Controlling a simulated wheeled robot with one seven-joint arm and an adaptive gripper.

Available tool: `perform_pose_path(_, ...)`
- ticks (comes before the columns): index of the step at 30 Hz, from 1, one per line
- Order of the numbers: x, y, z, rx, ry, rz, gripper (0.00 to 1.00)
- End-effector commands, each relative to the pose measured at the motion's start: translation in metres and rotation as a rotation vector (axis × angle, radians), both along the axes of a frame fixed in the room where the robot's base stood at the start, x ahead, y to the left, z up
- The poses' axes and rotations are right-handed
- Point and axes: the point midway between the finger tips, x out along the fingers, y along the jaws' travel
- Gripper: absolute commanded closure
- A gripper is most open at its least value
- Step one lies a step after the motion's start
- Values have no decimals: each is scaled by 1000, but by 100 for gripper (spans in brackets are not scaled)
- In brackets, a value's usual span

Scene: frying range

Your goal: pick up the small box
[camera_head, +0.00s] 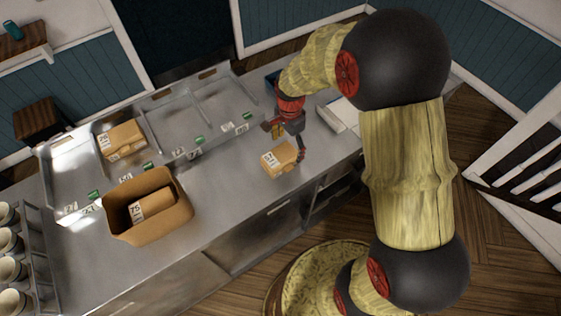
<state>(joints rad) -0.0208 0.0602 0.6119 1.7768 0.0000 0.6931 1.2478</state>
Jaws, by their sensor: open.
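A small brown cardboard box (279,160) with a white printed label lies on the steel counter, near its front edge. My gripper (285,140) is open, right at the box's back and right side. One dark finger reaches down along the box's right end; the other is at the back left, above the counter. I cannot tell whether either finger touches the box. Another brown box (152,203) lies inside an open brown bin (178,221) to the left. A third brown box (122,139) sits in a metal tray at the back left.
The steel counter (226,178) is clear between the bin and the small box. Metal trays (210,99) with small labels line its back. A white flat object (342,116) lies right of my gripper. Stacked cups (8,241) stand at the far left.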

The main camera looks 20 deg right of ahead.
Motion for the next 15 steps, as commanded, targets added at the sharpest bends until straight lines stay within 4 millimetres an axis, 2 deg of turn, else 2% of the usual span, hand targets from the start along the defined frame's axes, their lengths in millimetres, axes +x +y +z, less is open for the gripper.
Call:
perform_pose_path(7, 1, -2, -21, 0, 1, 1, 18)
perform_pose_path(15, 4, -4, -57, 0, 1, 2, 18)
